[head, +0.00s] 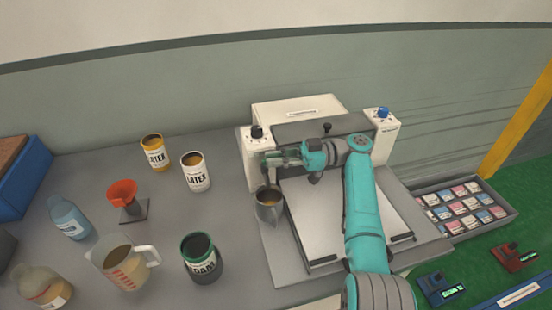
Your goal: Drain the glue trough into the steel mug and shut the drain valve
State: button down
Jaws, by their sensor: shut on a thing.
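The steel mug (270,212) stands upright at the left front of the white machine, with brownish liquid visible inside. My gripper (268,162) reaches left across the machine and is just above and behind the mug, beside the left white post (260,180). It is shut, apparently on the drain valve, which its fingers hide. Whether the valve is open or shut cannot be told. The glue trough seems to lie along the back of the machine, largely hidden by my arm. No stream into the mug can be made out.
A flat pale plate (325,225) lies under my arm. A sample tray (465,208) is at right.

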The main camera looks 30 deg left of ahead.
jog(key=c, duration=1.2)
grip_release()
jog(key=shift+s+d+m+t+y, duration=0.1)
jog(key=shift+s+m+t+y, duration=0.05)
jog(key=shift+m+t+y, duration=0.5)
